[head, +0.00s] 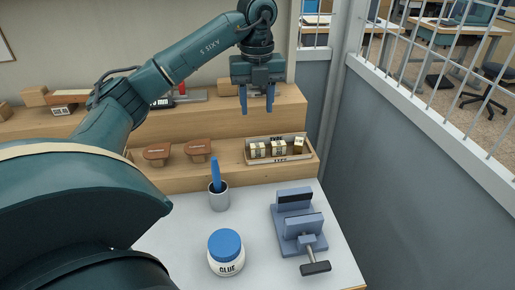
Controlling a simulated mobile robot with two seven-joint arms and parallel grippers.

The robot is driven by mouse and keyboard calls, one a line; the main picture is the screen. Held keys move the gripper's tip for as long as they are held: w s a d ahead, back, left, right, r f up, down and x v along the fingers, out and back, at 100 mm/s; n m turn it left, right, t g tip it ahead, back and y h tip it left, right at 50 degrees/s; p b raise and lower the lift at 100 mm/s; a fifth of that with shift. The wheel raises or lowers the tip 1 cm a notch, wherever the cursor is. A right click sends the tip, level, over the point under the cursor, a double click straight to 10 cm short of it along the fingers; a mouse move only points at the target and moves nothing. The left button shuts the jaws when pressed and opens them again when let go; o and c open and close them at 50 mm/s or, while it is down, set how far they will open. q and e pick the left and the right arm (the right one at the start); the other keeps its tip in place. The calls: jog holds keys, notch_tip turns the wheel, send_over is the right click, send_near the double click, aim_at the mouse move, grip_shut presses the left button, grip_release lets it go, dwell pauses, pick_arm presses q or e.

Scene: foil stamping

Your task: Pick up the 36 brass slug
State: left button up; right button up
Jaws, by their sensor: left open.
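My left gripper (257,106) hangs with its two blue fingers pointing down and apart, empty. In the picture it shows just above the type tray (281,162), with a gap between. The tray sits on the lower wooden step and holds several small pale blocks (267,149) with dark markings. The markings are too small to read, so I cannot tell which piece is the 36 brass slug. My right gripper is not in view.
A glue jar (226,254), a grey cup (219,200) with a blue stick and a blue-grey vise (296,222) stand on the white table (180,235). Two brown-topped pieces (198,149) are left of the tray. A grey wall (375,170) with white bars closes the right side.

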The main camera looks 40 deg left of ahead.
pick_arm(q)
send_over(257, 146)
jog(key=f, duration=0.6)
jog(key=shift+s+d+f, duration=0.1)
jog(key=shift+s+d, duration=0.05)
jog(key=shift+s, duration=0.05)
jog(key=shift+w+f, duration=0.2)
jog(key=shift+f, duration=2.45)
jog(key=shift+c, duration=0.5)
jog(key=c, duration=0.6)
